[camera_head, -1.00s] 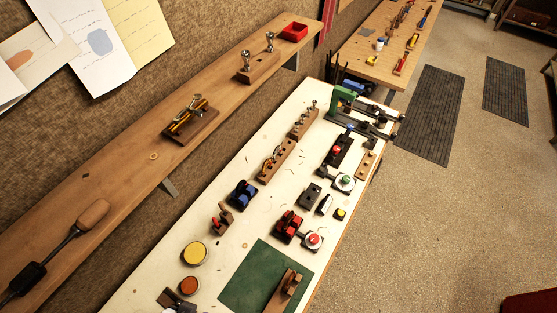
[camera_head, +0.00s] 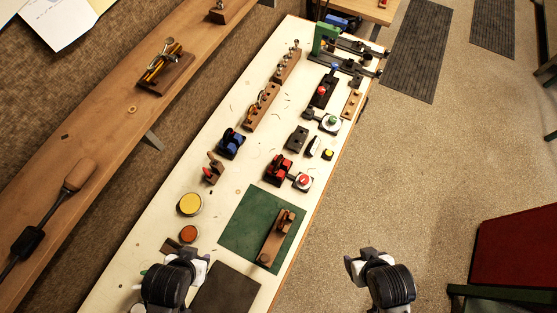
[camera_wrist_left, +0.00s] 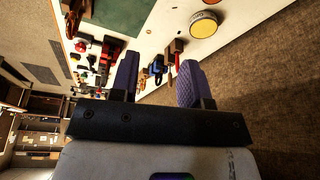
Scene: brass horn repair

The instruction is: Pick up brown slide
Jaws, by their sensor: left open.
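A brown wooden piece (camera_head: 277,238), which looks like the brown slide, lies on the green mat (camera_head: 238,232) on the white bench. A round knob-like end shows at its near end. My left gripper (camera_head: 187,262) is over the near left part of the bench, apart from the brown piece. In the left wrist view its two fingers (camera_wrist_left: 158,82) are spread with nothing between them. My right gripper (camera_head: 364,262) hangs over the floor, right of the bench; its fingers are too small to judge.
A yellow tin (camera_head: 190,204) and an orange tin (camera_head: 188,234) stand left of the mat. A red clamp-like tool (camera_head: 278,168) and a blue one (camera_head: 231,144) stand beyond. A dark plate (camera_head: 226,288) lies at the near end. A wooden shelf (camera_head: 110,128) runs along the left.

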